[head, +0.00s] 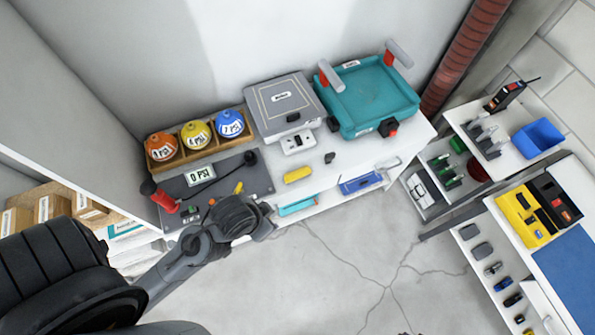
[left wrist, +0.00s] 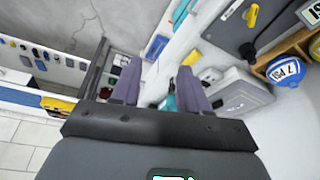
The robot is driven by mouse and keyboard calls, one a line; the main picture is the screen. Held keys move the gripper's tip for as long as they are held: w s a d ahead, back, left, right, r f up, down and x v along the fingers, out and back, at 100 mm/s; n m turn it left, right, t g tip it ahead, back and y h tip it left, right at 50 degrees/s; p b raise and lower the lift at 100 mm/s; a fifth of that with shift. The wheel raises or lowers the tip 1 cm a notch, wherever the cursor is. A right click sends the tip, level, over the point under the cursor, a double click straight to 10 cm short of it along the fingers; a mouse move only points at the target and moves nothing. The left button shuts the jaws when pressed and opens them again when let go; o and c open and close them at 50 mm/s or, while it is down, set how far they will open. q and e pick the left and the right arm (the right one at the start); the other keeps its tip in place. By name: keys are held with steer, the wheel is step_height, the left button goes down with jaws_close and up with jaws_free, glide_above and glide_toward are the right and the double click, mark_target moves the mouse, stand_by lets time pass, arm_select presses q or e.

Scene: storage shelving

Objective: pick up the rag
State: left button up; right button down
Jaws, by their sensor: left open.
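I cannot make out a clear rag in either view. A small yellow item (head: 298,174), perhaps cloth or a block, lies on the white worktop (head: 332,176) in front of a white outlet box. My left gripper (left wrist: 160,74) is open, with its two purple-grey fingers apart and nothing seen between them. In the head view, my left arm reaches in from the lower left and its wrist hangs over the front edge of the dark control panel (head: 240,176). The fingers are mostly hidden there. My right gripper is not in view.
A grey case (head: 284,105) and a teal case (head: 372,96) stand at the back of the worktop. Orange, yellow and blue gauge balls (head: 230,122) sit in a wooden rack. A blue box (head: 360,183) lies on the shelf below. Floor (head: 340,260) in front is clear.

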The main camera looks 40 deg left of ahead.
arm_select(q)
steer(key=o, duration=0.6)
steer(key=shift+o, duration=0.2)
